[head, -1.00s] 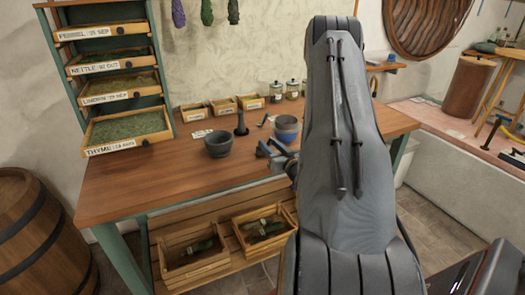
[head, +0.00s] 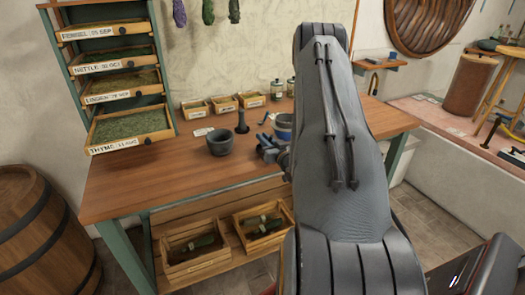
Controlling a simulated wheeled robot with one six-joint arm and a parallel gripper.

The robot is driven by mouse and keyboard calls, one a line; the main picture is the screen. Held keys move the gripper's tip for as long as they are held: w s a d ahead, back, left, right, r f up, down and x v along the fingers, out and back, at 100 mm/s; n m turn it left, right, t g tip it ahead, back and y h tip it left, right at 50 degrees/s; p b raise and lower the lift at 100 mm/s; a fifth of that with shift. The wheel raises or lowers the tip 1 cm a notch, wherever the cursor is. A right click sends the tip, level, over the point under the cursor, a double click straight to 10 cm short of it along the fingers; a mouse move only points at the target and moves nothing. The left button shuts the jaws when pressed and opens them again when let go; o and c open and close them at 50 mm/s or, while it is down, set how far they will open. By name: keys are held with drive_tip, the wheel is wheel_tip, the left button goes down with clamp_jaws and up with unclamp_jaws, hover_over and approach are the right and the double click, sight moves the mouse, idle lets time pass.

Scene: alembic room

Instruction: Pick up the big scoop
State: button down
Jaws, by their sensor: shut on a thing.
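My gripper (head: 268,151) is low over the front middle of the wooden workbench (head: 150,177), just right of a dark mortar (head: 220,142). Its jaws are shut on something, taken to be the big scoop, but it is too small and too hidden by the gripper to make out. A small blue-grey piece (head: 265,118) shows behind the gripper, and I cannot tell what it is. My arm hides much of the bench's right half.
A blue-banded pot (head: 284,128) stands close behind my gripper, partly covered by my arm. A dark pestle (head: 242,123) stands behind the mortar. Small crates (head: 223,104) and jars (head: 277,90) line the wall. The bench's left front is clear.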

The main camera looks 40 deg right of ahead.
drive_tip(key=shift+r, duration=0.15)
wheel_tip(320, 180, up, 10)
drive_tip(key=b, duration=0.2)
drive_tip(key=shift+b, duration=0.3)
idle(0.6)
